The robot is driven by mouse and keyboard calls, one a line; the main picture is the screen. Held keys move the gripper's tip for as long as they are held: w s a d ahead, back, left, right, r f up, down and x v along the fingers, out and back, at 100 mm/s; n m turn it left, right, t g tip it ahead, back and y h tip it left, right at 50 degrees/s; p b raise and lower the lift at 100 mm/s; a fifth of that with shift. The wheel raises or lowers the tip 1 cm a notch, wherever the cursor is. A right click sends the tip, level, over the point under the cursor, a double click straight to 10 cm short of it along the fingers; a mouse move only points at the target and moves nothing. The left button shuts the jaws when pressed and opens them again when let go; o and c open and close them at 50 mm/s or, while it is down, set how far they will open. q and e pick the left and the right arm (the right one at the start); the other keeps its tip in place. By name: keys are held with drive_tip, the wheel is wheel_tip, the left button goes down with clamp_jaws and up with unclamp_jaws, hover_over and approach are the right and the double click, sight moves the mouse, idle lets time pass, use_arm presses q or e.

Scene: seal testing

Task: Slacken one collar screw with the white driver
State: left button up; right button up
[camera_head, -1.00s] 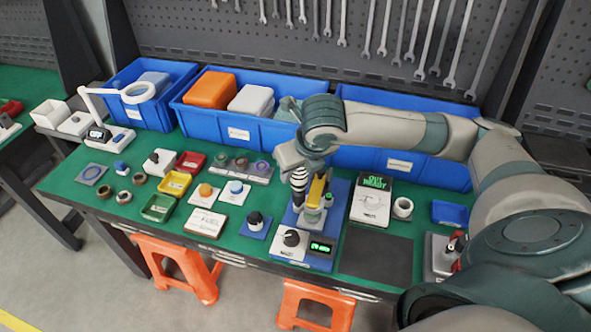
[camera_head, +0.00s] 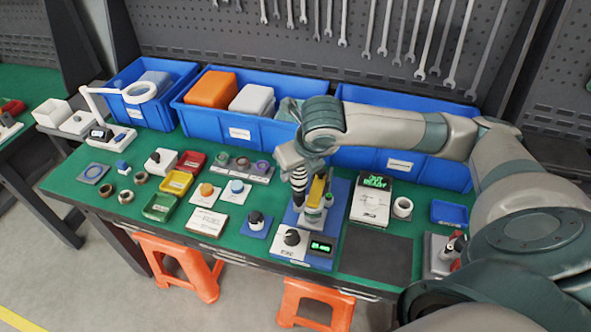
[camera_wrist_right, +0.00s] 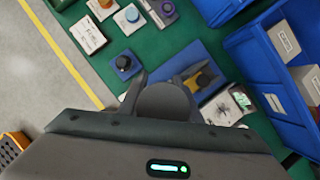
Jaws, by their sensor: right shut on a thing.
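My right gripper (camera_head: 298,170) is over the blue test stand (camera_head: 338,205) at the bench's middle right. It is shut on an upright, banded black-and-white tool that I take for the white driver (camera_head: 299,183). In the right wrist view a dark round end (camera_wrist_right: 163,101) shows between the fingers. The collar screws are too small or hidden to tell, as is contact with one. My left gripper is not in view.
A black knob (camera_head: 292,237) and a lit green display (camera_head: 321,246) are at the stand's front. A holder with black and red handles (camera_head: 445,255) stands at the right. Blue bins (camera_head: 237,133) line the back. The dark mat (camera_head: 375,255) is bare.

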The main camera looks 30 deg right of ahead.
drive_tip(key=shift+f+b, duration=0.35)
drive_tip(key=shift+f, duration=0.6)
idle(1.7)
drive_tip(key=shift+s, duration=0.15)
idle(0.9)
drive_tip(key=shift+p, duration=0.6)
idle(0.5)
idle(0.4)
drive_tip(key=shift+r+p, duration=1.15)
drive_tip(key=shift+p, duration=0.15)
drive_tip(key=shift+w, duration=0.2)
drive_tip(key=shift+r, duration=0.15)
drive_tip(key=shift+r+p, duration=2.4)
drive_tip(key=shift+p, duration=0.5)
